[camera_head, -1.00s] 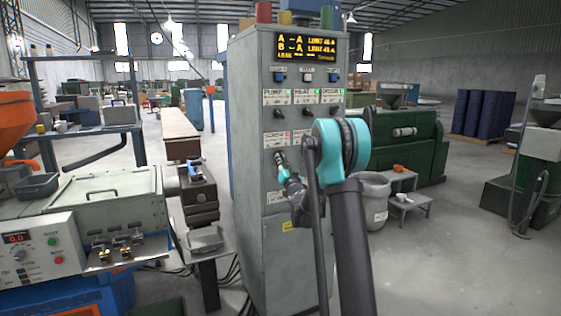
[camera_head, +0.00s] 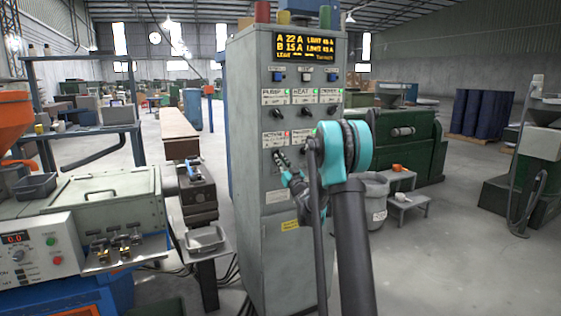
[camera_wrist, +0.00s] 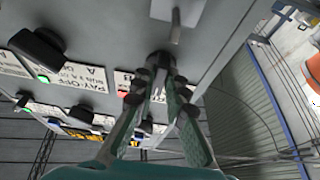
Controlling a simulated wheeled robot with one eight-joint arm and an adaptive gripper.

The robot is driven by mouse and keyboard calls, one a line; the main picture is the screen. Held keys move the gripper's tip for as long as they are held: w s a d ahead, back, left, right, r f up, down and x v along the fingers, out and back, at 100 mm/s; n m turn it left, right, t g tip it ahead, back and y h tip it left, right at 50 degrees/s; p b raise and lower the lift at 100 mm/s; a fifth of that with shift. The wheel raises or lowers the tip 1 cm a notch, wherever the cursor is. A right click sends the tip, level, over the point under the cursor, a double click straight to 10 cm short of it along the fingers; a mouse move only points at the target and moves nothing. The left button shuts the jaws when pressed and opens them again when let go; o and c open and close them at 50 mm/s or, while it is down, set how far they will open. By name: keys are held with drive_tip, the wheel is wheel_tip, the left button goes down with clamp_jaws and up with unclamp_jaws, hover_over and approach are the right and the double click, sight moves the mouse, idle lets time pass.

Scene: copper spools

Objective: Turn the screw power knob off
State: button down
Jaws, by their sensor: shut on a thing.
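A tall grey control cabinet (camera_head: 258,210) stands in the middle of the head view, with rows of dark knobs under small labels. My gripper (camera_head: 279,157) is at the lower knob row on its front. In the wrist view my gripper (camera_wrist: 161,88) has its teal fingers closed around a dark knob (camera_wrist: 160,60), which they partly hide. A red lamp (camera_wrist: 122,94) shows at the label beside this knob. Another black knob (camera_wrist: 38,46) is to the left, near a "PAY-OFF" label and a green lamp (camera_wrist: 43,78). I cannot read the held knob's label.
A lit display (camera_head: 307,46) tops the cabinet. A machine with a white control box (camera_head: 40,250) stands at the left. A grey bin (camera_head: 375,200) and a small step stool (camera_head: 405,207) stand to the right. The floor at the front right is clear.

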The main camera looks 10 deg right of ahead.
drive_tip(key=c, duration=1.5)
unclamp_jaws()
drive_tip(key=shift+c, duration=0.2)
drive_tip(key=v, duration=1.2)
